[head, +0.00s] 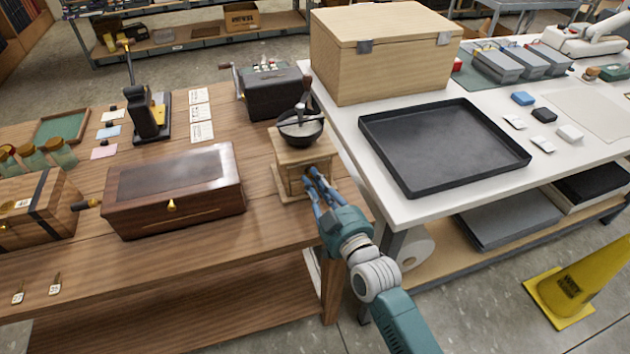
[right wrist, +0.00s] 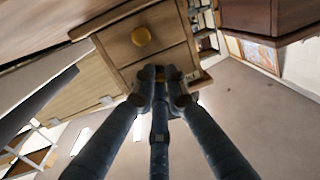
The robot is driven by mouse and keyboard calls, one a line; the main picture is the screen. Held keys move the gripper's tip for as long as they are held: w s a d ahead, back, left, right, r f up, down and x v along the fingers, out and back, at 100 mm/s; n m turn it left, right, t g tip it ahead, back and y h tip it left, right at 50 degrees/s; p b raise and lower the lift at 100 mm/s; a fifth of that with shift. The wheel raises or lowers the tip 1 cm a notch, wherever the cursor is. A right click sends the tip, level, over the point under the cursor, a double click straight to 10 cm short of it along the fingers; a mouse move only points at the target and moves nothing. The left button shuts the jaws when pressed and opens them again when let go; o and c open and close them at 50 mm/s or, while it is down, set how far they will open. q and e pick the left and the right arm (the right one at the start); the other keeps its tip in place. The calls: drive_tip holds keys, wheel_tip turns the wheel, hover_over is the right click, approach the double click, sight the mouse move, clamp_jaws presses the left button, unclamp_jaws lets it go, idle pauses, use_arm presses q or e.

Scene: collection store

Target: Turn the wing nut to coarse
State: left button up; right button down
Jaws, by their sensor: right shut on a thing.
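A wooden coffee grinder (head: 302,158) with a dark metal bowl and a crank on top stands at the right end of the brown table. In the right wrist view the fingertips (right wrist: 162,78) meet on a small brownish-gold part, apparently the wing nut, mostly hidden by the fingers. Its setting cannot be read. My left gripper is not in view.
A dark wooden box with a glass lid (head: 170,185) stands left of the grinder, and a black crank machine (head: 270,90) behind it. The white table (head: 345,125) is close on the right, with a black tray (head: 440,145) and a large wooden box (head: 385,55).

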drive_tip(key=shift+w+r, duration=0.1)
drive_tip(key=shift+r, duration=0.2)
idle(0.5)
drive_tip(key=c, duration=1.8)
unclamp_jaws()
drive_tip(key=shift+f, duration=0.15)
drive_tip(key=shift+s+d, duration=0.15)
drive_tip(key=shift+s, duration=0.2)
drive_tip(key=v, duration=1.1)
drive_tip(key=shift+s, duration=0.2)
